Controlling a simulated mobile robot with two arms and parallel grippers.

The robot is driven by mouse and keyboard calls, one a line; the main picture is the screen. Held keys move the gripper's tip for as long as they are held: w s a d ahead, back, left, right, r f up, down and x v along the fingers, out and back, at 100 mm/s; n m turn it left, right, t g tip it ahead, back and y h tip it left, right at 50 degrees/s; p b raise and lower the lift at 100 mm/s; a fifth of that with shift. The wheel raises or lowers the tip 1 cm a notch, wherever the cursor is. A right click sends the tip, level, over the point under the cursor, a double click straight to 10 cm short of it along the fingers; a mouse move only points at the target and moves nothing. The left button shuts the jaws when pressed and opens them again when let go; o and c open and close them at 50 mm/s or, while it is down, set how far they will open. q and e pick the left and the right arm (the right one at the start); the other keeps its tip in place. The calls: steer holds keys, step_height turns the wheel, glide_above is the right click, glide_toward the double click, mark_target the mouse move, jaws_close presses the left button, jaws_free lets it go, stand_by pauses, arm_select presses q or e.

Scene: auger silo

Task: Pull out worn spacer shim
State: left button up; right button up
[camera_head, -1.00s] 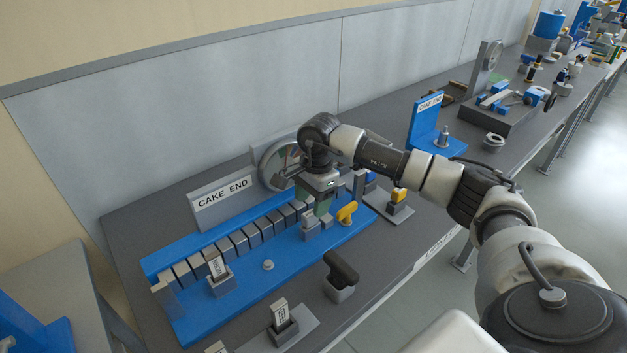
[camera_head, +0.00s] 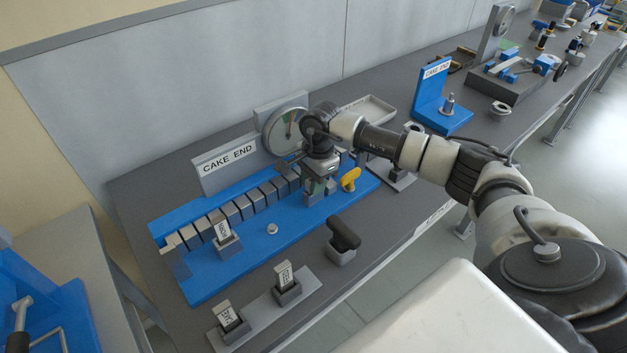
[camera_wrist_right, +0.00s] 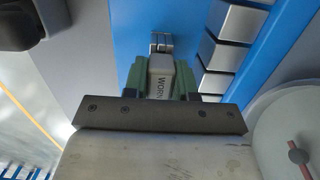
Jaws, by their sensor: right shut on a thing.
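The worn spacer shim (camera_wrist_right: 160,80) is a light block marked "WORN" in the right wrist view. The green fingers of my right gripper (camera_wrist_right: 161,85) are shut on its two sides. In the head view my right gripper (camera_head: 317,186) is low over the right part of the blue base (camera_head: 255,250), near the end of the row of grey blocks (camera_head: 245,206). In that view the gripper hides most of the shim. I cannot tell whether the shim's lower end is still seated. My left gripper is not in view.
A yellow knob (camera_head: 350,178) is just right of the gripper. A dial (camera_head: 287,128) and a "CAKE END" sign (camera_head: 229,160) stand behind. A black-handled tool (camera_head: 343,234) and a plate with labelled holders (camera_head: 258,312) are in front. A pale tray (camera_head: 367,112) lies behind the arm.

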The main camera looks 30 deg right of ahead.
steer(key=shift+o, duration=1.1)
jaws_close()
steer(key=shift+r, duration=0.1)
steer(key=shift+r, duration=0.65)
steer(key=shift+r+p, duration=1.8)
steer(key=shift+r, duration=1.35)
